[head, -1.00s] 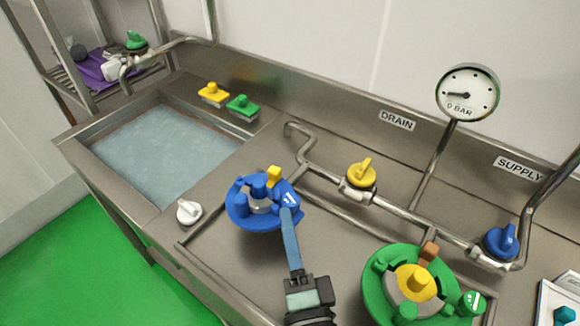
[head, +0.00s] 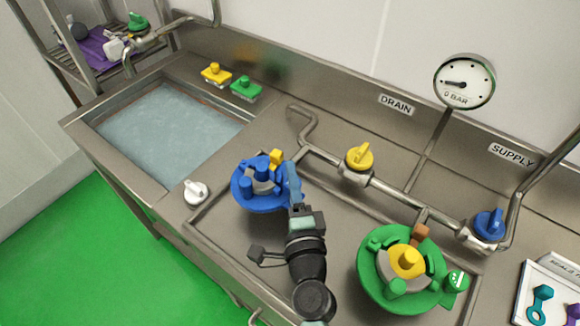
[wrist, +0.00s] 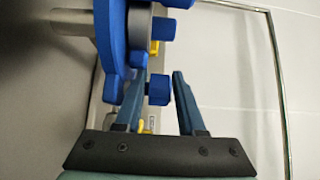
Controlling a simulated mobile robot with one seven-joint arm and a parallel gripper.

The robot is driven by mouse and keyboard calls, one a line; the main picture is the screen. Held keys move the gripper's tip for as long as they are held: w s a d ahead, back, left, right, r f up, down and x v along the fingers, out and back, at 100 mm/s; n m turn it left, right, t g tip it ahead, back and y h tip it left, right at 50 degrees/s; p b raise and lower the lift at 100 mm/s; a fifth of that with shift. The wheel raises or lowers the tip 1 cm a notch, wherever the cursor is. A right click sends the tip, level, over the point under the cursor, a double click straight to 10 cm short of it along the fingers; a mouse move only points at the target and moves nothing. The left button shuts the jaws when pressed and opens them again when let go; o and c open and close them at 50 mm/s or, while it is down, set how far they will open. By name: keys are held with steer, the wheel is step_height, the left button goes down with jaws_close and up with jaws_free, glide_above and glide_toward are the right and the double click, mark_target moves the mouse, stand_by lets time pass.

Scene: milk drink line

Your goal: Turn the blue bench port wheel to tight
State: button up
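The blue bench port wheel (head: 248,203) has upright blue knobs, a grey hub and a yellow block (head: 276,157) at its back edge. It stands left of centre on the steel bench in the head view. My gripper (head: 292,172) is at the wheel's right side; in the head view its blue fingers overlap the rim. In the wrist view the wheel (wrist: 113,40) fills the upper left. My gripper (wrist: 159,75) has its fingers apart there, with a blue knob (wrist: 158,88) showing between them. A narrow gap shows on the right of the knob; contact on the left is unclear.
A green wheel (head: 370,290) with a yellow hub is to the right. A yellow valve (head: 359,156) and a blue valve (head: 489,224) sit on the pipes behind. The gauge (head: 464,82) reads 0 BAR. A water-filled sink (head: 165,135) and a white knob (head: 195,192) lie left.

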steer(key=shift+w+a, duration=0.15)
steer(key=shift+w, duration=0.9)
steer(key=shift+c, duration=0.3)
jaws_close()
